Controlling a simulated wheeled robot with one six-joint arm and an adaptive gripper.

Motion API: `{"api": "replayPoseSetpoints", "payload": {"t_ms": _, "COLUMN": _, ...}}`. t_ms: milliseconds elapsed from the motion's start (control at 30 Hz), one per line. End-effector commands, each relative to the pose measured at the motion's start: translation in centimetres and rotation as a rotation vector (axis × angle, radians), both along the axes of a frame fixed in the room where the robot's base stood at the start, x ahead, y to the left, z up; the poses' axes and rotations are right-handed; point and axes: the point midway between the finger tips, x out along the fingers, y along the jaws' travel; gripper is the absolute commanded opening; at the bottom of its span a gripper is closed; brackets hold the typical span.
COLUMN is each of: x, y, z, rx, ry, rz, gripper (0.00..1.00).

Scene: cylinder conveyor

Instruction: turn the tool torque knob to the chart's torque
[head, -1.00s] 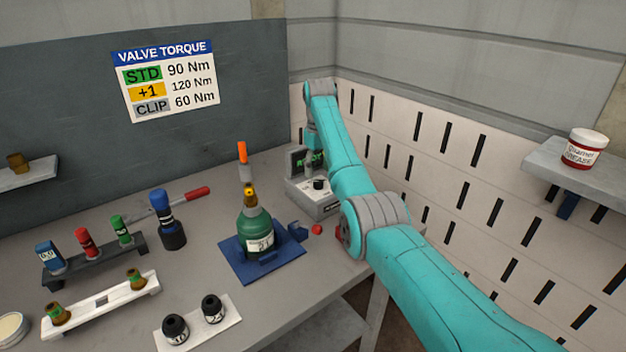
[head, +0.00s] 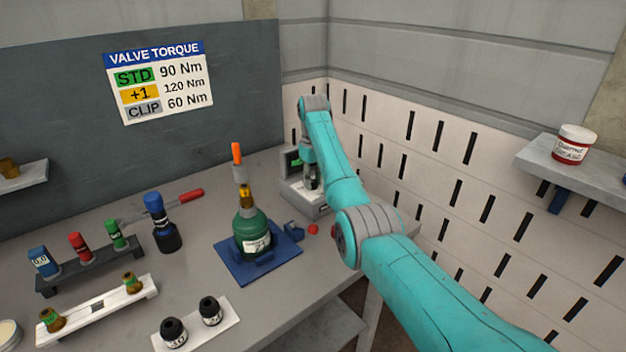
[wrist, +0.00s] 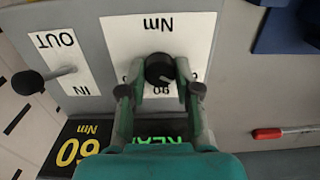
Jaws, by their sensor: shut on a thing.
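The torque knob (wrist: 159,68) is round and black, on a white dial plate (wrist: 122,28) marked Nm, upside down in the wrist view. My gripper (wrist: 160,75) is shut on the knob, one finger on each side; it also shows in the head view (head: 311,178). The grey tool box (head: 303,203) stands at the back right of the bench. Its black display (wrist: 73,150) shows yellow digits with Nm, upside down; I cannot read them surely. Green letters beside it are partly hidden. The chart (head: 160,82) lists STD 90, +1 120 and CLIP 60 Nm.
A black lever (wrist: 28,82) sits by the IN/OUT label. A green cylinder (head: 251,232) with a brass valve stands on a blue base (head: 230,265) left of the tool box. Racks with small coloured parts lie farther left. A slotted wall (head: 440,150) rises on the right.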

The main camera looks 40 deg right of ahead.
Motion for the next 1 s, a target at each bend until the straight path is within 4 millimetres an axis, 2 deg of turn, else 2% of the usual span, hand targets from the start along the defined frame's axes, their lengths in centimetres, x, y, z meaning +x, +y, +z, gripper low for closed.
{"api": "replayPoseSetpoints", "payload": {"t_ms": 267, "x": 0.01, "y": 0.04, "z": -0.03, "rx": 0.001, "ry": 0.001, "rz": -0.038, "gripper": 0.00}}
{"api": "replayPoseSetpoints", "payload": {"t_ms": 467, "x": 0.03, "y": 0.03, "z": -0.05, "rx": 0.000, "ry": 0.001, "rz": -0.145, "gripper": 0.00}}
{"api": "replayPoseSetpoints", "payload": {"t_ms": 1000, "x": 0.04, "y": 0.02, "z": -0.06, "rx": 0.000, "ry": 0.000, "rz": -0.640, "gripper": 0.00}}
